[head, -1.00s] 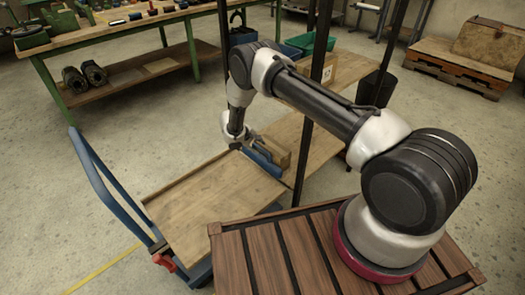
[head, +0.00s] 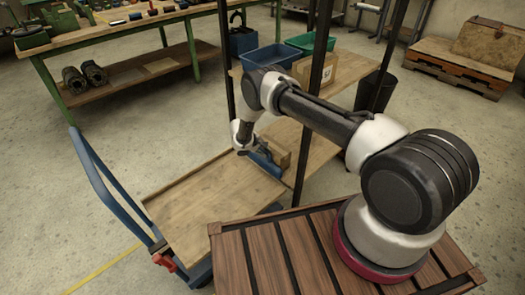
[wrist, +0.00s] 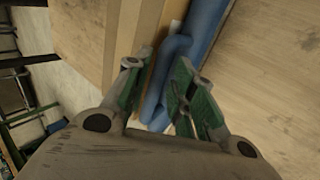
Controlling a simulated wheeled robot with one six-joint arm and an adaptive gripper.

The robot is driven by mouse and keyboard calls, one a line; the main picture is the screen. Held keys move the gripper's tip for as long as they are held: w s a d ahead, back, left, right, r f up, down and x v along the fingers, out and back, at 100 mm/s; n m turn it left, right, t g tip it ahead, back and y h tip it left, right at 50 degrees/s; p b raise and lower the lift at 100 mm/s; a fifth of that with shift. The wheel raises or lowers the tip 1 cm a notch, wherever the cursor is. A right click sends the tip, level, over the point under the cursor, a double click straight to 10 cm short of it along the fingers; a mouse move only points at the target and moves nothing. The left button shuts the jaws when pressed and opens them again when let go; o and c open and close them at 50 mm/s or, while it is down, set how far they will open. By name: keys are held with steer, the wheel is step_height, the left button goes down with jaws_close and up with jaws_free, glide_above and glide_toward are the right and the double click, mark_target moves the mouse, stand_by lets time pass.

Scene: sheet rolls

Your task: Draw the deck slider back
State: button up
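A blue bar with a bent handle, which looks like the deck slider (head: 266,165), stands at the far right end of the cart's wooden deck (head: 205,205). In the wrist view the bent blue handle (wrist: 163,80) runs between the fingers. My gripper (wrist: 160,65) has its two green-padded fingers apart, one on each side of the handle. I see no firm contact of both pads. In the head view my gripper (head: 254,151) is small and partly hidden by my wrist at the slider's left end.
Dark rack posts (head: 304,165) stand close to my arm. Blue (head: 268,59) and green bins sit on the upper shelf. The deck surface is clear.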

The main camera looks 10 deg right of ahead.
jaws_close()
